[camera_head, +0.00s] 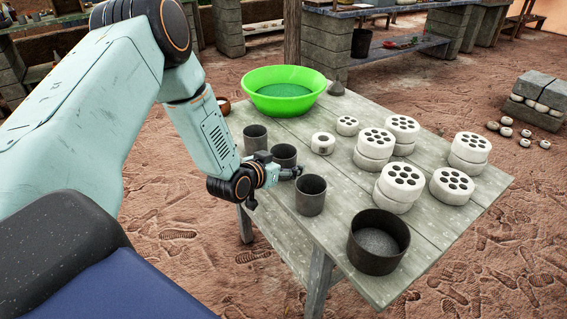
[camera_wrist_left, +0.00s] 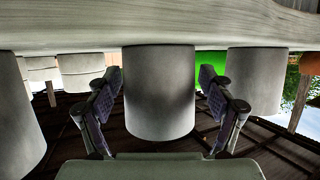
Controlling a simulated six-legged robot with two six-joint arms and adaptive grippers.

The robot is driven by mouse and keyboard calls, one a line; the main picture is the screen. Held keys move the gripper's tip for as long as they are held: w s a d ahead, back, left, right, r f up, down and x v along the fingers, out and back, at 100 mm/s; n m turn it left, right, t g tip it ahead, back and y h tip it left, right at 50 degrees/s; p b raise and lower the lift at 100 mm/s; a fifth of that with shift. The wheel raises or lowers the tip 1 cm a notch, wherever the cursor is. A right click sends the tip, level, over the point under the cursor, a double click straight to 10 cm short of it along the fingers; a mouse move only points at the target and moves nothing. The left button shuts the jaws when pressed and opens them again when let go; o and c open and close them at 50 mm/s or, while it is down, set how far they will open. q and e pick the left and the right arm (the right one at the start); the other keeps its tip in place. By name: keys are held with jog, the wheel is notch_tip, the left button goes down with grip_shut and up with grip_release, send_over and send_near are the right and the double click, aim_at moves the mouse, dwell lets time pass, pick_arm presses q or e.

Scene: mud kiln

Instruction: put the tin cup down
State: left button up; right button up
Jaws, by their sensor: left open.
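The tin cup (camera_head: 284,154) is a dark grey cylinder standing upright on the wooden table, the middle one of three similar cups. My left gripper (camera_head: 291,172) is low at the table's left edge and hides the cup's lower part in the head view. In the left wrist view, which is upside down, the cup (camera_wrist_left: 160,95) stands between the two open fingers of my left gripper (camera_wrist_left: 160,100), with narrow gaps on both sides. Its base meets the table top. My right gripper is in neither view.
One similar cup (camera_head: 255,138) stands behind and another (camera_head: 310,196) in front, both close to the gripper. A larger pot (camera_head: 378,243) is at the table's front corner. A green basin (camera_head: 284,77) stands at the back, and white perforated briquettes (camera_head: 401,184) on the right.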

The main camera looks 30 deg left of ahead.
pick_arm(q)
jog(key=p+v, duration=0.5)
jog(key=v, duration=0.7)
